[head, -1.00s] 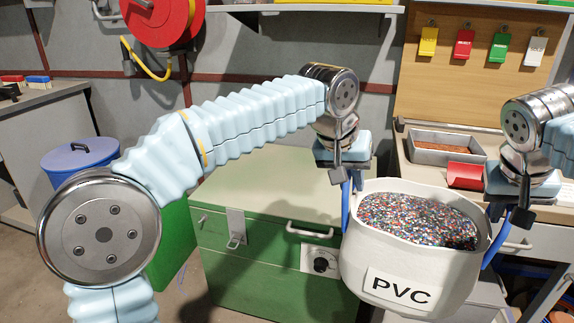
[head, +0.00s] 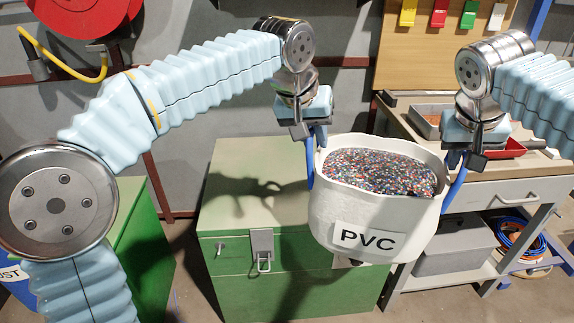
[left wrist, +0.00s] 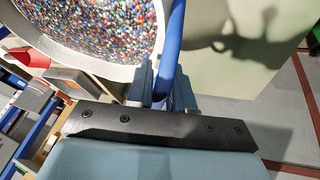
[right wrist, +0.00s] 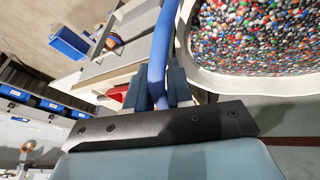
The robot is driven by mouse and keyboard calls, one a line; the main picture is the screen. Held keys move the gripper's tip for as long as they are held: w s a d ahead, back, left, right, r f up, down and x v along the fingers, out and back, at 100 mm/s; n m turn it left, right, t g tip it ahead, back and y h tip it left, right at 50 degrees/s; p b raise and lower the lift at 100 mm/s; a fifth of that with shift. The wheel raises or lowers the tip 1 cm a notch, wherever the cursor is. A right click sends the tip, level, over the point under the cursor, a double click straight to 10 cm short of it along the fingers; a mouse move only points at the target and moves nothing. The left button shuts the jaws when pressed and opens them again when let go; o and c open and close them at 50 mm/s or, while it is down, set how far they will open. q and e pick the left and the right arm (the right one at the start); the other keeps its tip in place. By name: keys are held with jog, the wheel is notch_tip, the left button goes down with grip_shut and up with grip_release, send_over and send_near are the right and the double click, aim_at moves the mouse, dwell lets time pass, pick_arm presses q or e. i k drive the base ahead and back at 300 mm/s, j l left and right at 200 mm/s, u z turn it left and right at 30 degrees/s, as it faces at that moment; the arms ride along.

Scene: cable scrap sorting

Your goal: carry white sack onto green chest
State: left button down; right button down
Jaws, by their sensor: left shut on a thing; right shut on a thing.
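The white sack (head: 335,215) is labelled PVC, stands upright and is full of coloured granules (head: 380,172). It hangs in the air between my grippers, in front of the right part of the green chest (head: 235,180). My left gripper (head: 316,135) is shut on the blue handle at the sack's left side; this handle also shows in the left wrist view (left wrist: 172,50). My right gripper (head: 462,158) is shut on the other blue handle, seen in the right wrist view (right wrist: 160,50). The chest's lid is closed and its left part is bare; the sack hides part of its front.
A workbench (head: 520,187) with a grey tray (head: 428,122) and a red tray (head: 505,150) stands at the right. A grey bin (head: 455,248) and an orange-blue cable coil (head: 518,240) sit on its lower shelf. A second green box (head: 145,235) stands at the left.

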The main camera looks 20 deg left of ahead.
aim_at(298, 170)
jog(key=i+j+u, duration=0.2)
jog(key=i+l+u, duration=0.4)
jog(key=i+u, duration=0.15)
jog(key=i, duration=0.1)
